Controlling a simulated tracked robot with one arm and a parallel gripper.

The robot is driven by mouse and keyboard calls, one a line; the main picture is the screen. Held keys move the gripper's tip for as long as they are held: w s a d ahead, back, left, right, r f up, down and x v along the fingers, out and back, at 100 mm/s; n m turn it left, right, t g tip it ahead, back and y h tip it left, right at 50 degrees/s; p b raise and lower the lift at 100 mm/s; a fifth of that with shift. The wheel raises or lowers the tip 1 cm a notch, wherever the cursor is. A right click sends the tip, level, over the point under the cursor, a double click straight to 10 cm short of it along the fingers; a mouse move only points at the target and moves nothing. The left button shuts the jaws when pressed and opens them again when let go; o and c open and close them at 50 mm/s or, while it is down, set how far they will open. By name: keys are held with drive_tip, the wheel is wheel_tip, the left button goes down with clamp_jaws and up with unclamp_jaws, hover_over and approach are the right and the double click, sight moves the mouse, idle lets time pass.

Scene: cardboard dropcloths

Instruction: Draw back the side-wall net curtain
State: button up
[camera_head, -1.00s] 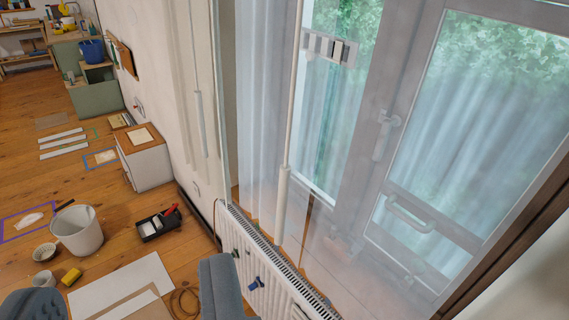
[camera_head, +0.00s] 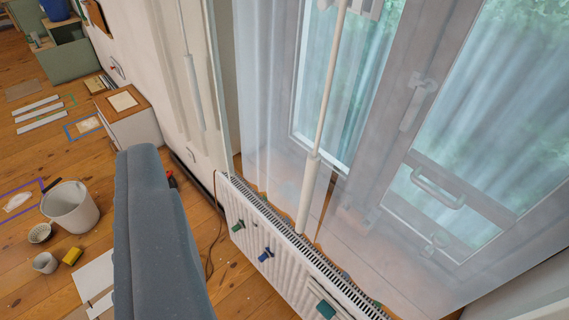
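The net curtain (camera_head: 262,110) is sheer and whitish, and hangs spread across the window and glazed door (camera_head: 500,110), which show through it. Its folds are most plain at its left. A white pull rod (camera_head: 336,80) with a thicker handle (camera_head: 307,195) hangs slightly tilted in front of the curtain, with its lower end just above the radiator. A pale blocky fitting (camera_head: 360,8) shows beside the rod at the top edge, partly cut off. The curtain's top and rail are out of view. My gripper is not in view.
A white ribbed radiator (camera_head: 275,245) with coloured clips stands below the curtain. A blue-grey padded furniture piece (camera_head: 150,235) rises close at lower left. A bucket (camera_head: 70,207), sponge (camera_head: 72,256) and low cabinet (camera_head: 128,118) stand on the wooden floor at left.

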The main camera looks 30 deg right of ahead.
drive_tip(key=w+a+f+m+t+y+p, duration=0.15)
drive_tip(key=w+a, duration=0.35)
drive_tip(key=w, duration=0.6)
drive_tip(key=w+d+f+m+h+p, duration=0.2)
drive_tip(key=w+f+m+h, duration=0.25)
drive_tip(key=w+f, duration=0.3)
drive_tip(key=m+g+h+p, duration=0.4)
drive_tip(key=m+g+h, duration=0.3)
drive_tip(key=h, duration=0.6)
approach(306, 182)
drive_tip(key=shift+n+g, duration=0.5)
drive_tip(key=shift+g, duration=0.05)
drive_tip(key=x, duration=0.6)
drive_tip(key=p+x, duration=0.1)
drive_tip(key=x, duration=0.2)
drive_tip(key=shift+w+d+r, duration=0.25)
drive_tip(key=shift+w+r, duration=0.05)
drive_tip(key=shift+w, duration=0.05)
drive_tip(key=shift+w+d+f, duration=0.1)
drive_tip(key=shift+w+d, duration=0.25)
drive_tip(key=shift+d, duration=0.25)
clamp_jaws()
